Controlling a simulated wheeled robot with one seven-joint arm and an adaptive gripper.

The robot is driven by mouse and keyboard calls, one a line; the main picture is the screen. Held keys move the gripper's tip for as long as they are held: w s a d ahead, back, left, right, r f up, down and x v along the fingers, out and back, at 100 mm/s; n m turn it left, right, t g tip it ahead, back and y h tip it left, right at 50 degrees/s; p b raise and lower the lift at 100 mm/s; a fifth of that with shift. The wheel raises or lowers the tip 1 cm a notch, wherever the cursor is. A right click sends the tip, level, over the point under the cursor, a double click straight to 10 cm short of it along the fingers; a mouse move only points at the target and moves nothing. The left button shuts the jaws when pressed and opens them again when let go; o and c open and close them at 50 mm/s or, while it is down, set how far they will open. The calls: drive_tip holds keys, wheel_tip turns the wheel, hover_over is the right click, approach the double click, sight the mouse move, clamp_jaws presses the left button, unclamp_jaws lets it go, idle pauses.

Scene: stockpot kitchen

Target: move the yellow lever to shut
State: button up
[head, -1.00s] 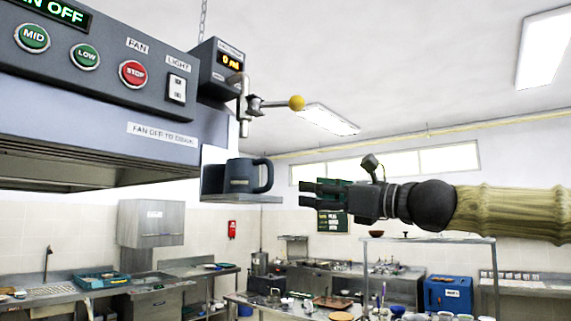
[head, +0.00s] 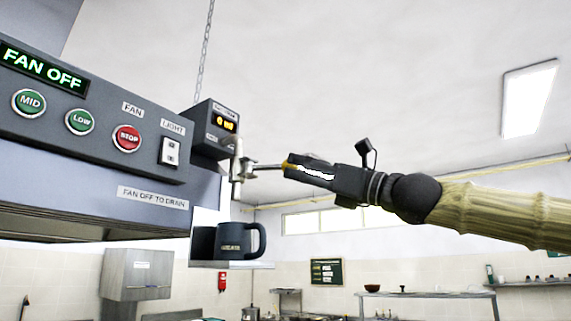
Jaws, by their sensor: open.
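The yellow lever knob (head: 286,164) is mostly hidden by my gripper (head: 291,168). Its metal rod runs sideways from the tap (head: 240,167) on the right side of the hood, roughly level. My gripper comes from the right with its fingertips at the knob. The jaws are open; I cannot tell whether the knob sits between them or behind them. A dark mug (head: 233,241) stands upright on a small shelf (head: 222,265) below the tap.
The hood panel (head: 150,160) with fan buttons and a "FAN OFF" display fills the left. A ceiling lamp (head: 528,103) is at upper right. The air around my arm is clear.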

sight(289, 167)
drive_tip(key=shift+p+x, duration=0.35)
drive_tip(key=shift+x, duration=1.8)
drive_tip(key=shift+c, duration=0.4)
